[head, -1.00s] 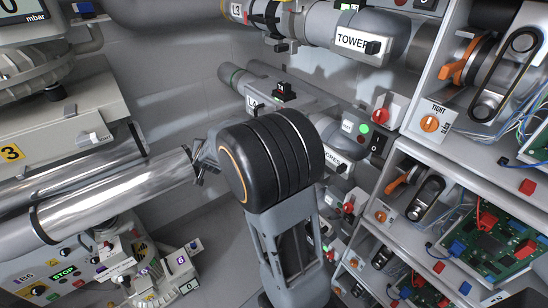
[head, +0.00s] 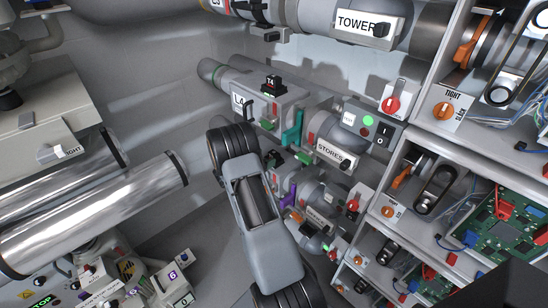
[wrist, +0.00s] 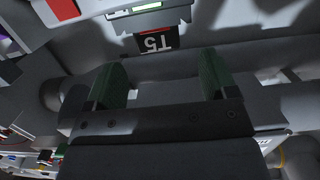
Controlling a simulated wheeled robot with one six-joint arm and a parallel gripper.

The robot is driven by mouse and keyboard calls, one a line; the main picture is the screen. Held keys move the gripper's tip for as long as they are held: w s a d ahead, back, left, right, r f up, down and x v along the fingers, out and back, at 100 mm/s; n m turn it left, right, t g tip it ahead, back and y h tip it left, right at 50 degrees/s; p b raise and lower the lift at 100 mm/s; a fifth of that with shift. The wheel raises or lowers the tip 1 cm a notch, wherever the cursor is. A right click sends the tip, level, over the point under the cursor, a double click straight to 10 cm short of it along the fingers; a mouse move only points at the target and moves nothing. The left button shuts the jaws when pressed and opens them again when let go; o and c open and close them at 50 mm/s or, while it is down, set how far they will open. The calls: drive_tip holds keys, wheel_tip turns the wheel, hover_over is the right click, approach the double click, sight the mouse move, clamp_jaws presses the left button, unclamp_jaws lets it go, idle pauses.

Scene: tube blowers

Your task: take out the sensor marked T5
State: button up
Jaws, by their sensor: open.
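In the wrist view, the sensor marked T5 (wrist: 155,41) is a black block with white lettering, upside down in the picture, and a red strip. It sits at the top middle, below a pale unit with a small green display. My gripper (wrist: 164,80) is open, with two dark green fingers spread apart. The sensor lies beyond the gap between them, and the gap is empty of it. In the head view I cannot make out the fingers; my arm covers part of that area. I cannot read a T5 mark there.
In the head view, a black sensor marked T4 (head: 271,84) stands on the L4 pipe unit (head: 243,104). A teal part (head: 292,130) and the STORES unit (head: 331,154) are close by. Shelves with circuit boards (head: 500,222) stand at right; shiny pipes (head: 95,215) run at left.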

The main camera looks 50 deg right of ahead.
sight(272, 154)
drive_tip(key=shift+s+d+f, duration=0.1)
drive_tip(key=shift+d+f, duration=0.05)
drive_tip(key=shift+d, duration=1.05)
drive_tip(key=shift+s+d+f, duration=0.1)
drive_tip(key=shift+d+f, duration=0.1)
drive_tip(key=shift+d, duration=1.05)
drive_tip(key=shift+s+d+f, duration=0.1)
drive_tip(key=shift+d+f, duration=0.05)
drive_tip(key=shift+d, duration=1.05)
drive_tip(key=c, duration=1)
